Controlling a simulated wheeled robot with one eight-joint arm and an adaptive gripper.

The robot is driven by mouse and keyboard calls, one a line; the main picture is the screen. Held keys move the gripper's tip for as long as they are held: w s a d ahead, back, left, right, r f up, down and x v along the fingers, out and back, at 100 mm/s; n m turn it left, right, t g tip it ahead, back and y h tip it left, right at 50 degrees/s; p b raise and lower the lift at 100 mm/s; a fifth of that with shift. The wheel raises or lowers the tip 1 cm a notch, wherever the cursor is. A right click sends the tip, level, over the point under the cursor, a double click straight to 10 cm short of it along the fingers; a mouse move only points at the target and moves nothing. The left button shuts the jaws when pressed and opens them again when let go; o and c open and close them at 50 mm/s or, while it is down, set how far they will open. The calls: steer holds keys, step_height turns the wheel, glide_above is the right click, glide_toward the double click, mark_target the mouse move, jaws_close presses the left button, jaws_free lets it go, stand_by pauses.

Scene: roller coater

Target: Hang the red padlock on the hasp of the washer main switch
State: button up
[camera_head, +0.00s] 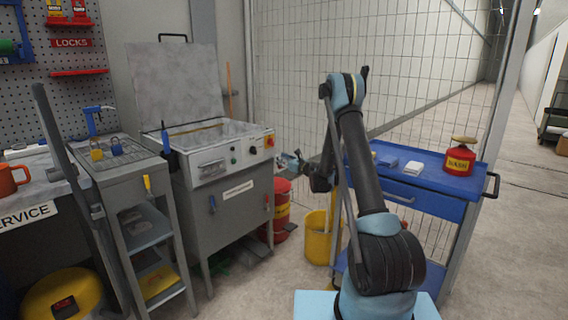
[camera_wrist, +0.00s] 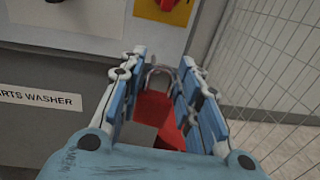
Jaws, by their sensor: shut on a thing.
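The parts washer (camera_head: 226,155) stands left of centre in the head view. Its main switch, a yellow plate with a red knob (camera_head: 269,141), is at the right end of the front panel. The yellow plate also shows at the top of the wrist view (camera_wrist: 163,10). My gripper (camera_wrist: 165,72) is shut on the red padlock (camera_wrist: 152,106), with the grey shackle pointing up toward the panel, below the switch plate. In the head view my gripper (camera_head: 291,161) is just right of the washer panel; the padlock is not clear there. I cannot make out the hasp.
A red drum (camera_head: 281,212) and a yellow bucket (camera_head: 318,238) stand on the floor right of the washer. A wire mesh fence (camera_head: 300,70) is behind. A blue cart (camera_head: 425,195) is right of my arm, and a grey shelf trolley (camera_head: 125,165) is on the left.

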mark_target(270, 157)
steer(key=shift+x, duration=2.1)
steer(key=shift+w+a+f, duration=0.35)
steer(key=shift+a+f, duration=0.25)
steer(key=shift+a, duration=0.05)
steer(key=o, duration=1.3)
